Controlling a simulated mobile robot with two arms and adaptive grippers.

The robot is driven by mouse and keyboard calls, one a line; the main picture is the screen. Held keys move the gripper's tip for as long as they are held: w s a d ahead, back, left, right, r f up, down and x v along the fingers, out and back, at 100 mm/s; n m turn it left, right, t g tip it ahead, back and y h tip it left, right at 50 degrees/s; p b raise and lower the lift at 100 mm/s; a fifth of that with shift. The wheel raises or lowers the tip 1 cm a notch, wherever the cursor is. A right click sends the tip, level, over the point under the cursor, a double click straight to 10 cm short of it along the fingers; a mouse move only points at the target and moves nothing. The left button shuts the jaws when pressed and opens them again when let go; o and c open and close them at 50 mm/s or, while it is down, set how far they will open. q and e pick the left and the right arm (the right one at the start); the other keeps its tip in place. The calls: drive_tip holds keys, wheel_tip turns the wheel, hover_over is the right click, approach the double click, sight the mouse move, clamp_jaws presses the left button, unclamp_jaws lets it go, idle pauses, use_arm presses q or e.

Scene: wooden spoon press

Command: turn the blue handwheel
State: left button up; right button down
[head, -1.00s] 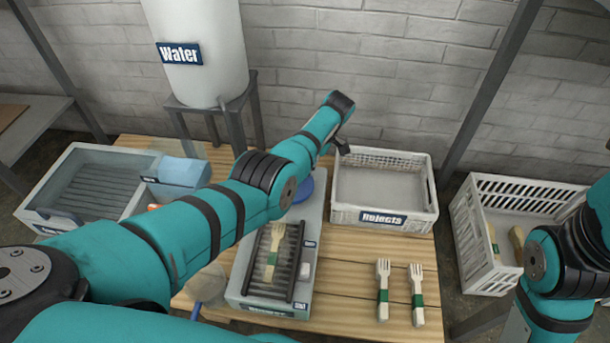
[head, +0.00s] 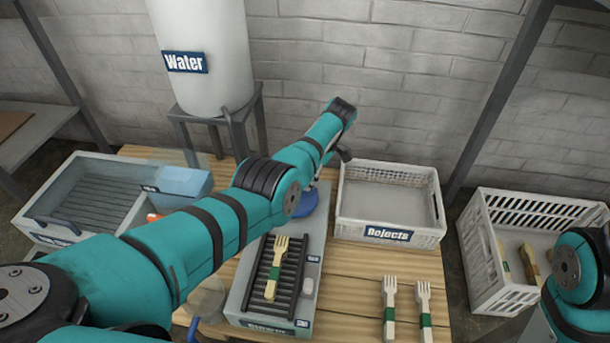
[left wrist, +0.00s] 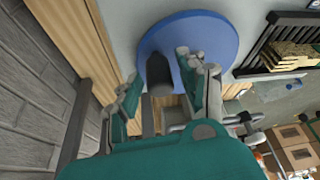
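The blue handwheel (left wrist: 210,32) is a flat disc with an upright black handle (left wrist: 158,75) near its rim. In the head view only part of the handwheel (head: 308,204) shows, behind my left arm at the far end of the grey machine. My left gripper (left wrist: 160,68) is at the handle, with one finger on each side of it. The fingers look spread, with small gaps beside the handle; contact is not visible. In the head view my left gripper is mostly hidden by its arm. My right gripper is outside the frames.
The grey machine (head: 240,295) bears a fork (head: 275,268) on its black slatted rack. The Rejects crate (head: 432,232) stands right of the handwheel. Two forks (head: 390,310) (head: 424,312) lie at front right.

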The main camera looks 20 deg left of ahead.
use_arm(q)
drive_tip(key=v, duration=1.2)
drive_tip(key=shift+w, duration=0.1)
